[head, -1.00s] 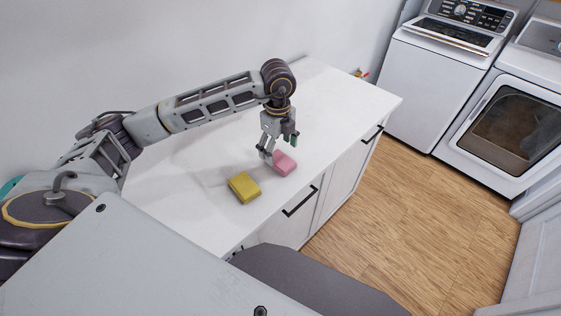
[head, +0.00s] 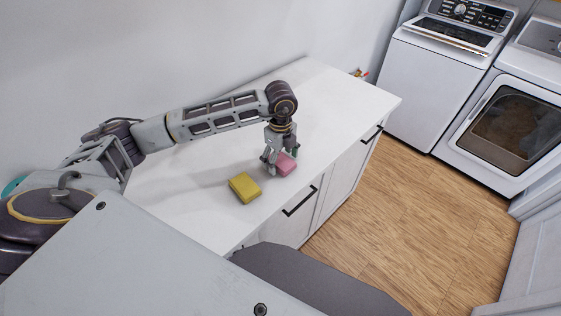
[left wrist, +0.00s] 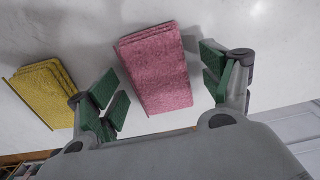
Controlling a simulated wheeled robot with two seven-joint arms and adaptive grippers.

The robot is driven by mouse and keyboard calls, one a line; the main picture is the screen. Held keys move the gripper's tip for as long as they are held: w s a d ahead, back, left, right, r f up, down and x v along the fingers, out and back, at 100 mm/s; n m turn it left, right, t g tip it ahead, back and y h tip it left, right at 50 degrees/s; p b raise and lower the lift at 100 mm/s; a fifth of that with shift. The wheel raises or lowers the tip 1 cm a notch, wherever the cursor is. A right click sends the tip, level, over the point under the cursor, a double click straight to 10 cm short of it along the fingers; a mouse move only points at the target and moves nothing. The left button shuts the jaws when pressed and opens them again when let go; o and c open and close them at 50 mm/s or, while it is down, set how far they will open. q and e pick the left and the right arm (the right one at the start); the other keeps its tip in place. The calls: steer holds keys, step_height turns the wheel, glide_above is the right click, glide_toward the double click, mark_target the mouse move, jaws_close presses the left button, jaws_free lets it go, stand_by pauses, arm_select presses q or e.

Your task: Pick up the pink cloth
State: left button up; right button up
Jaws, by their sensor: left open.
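The pink cloth (head: 286,166) is a folded block lying on the white countertop. In the left wrist view the pink cloth (left wrist: 157,68) lies between the two green-padded fingers, a little beyond their tips. My left gripper (head: 280,159) is open, points down and is low over the cloth. In the left wrist view my left gripper (left wrist: 164,93) has its fingers spread to either side of the cloth, with nothing held. In the head view the fingers hide part of the cloth. My right gripper is not in view.
A folded yellow cloth (head: 245,187) lies close to the pink one, nearer the front left. The white countertop (head: 330,100) is clear toward the back right. Cabinets with black handles (head: 300,202) are below its edge. A washer (head: 437,85) and dryer (head: 515,130) stand at the right.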

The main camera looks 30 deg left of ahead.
mark_target(281, 160)
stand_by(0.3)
arm_select(q)
steer(key=c, duration=1.1)
steer(key=shift+r, duration=0.2)
step_height(281, 160, up, 10)
steer(key=shift+f+b, duration=0.15)
steer(key=shift+b, duration=0.3)
steer(key=o, duration=0.4)
steer(key=shift+c, duration=1.5)
steer(key=shift+f, duration=0.1)
